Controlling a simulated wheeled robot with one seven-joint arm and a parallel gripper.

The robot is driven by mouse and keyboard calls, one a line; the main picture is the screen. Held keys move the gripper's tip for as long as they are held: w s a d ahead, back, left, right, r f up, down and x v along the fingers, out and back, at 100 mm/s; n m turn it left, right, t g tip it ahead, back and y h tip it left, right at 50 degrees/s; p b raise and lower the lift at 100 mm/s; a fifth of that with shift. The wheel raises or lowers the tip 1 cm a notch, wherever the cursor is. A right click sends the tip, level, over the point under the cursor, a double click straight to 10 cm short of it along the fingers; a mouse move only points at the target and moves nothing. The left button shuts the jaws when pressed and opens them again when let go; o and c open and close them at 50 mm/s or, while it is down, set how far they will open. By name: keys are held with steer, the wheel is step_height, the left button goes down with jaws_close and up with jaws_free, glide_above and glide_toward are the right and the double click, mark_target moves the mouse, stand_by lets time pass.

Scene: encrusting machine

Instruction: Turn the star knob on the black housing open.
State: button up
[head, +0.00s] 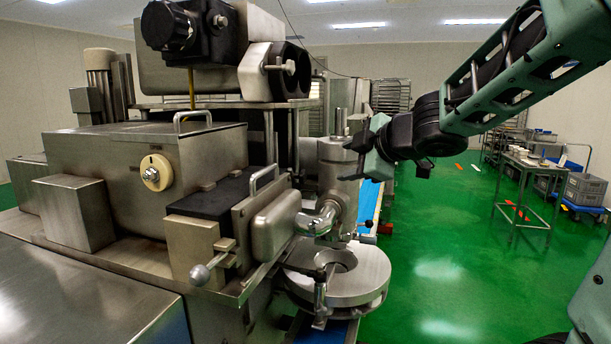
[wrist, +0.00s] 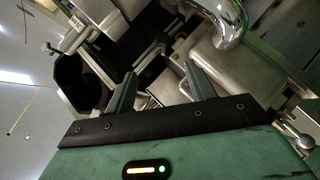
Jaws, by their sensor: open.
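The black housing (head: 205,42) sits high on the machine at the upper left of the head view. A dark, lobed knob (head: 166,26) shows on its front, and its exact shape is hard to make out. My gripper (head: 353,160) is open and empty, well to the right of the housing and lower, beside the upright metal cylinder. In the wrist view its two fingers (wrist: 158,78) are spread with nothing held between them. I cannot pick out the star knob in the wrist view.
A chrome elbow pipe (head: 318,219) and round metal plate (head: 345,278) lie below my gripper. A ball-ended lever (head: 203,272) projects at the machine's front. The green floor (head: 440,230) at right is mostly clear before a cart (head: 530,160).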

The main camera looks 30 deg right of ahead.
steer(key=b, duration=0.6)
glide_toward(305, 175)
steer(key=x, duration=1)
steer(key=shift+s, duration=0.1)
steer(key=c, duration=1)
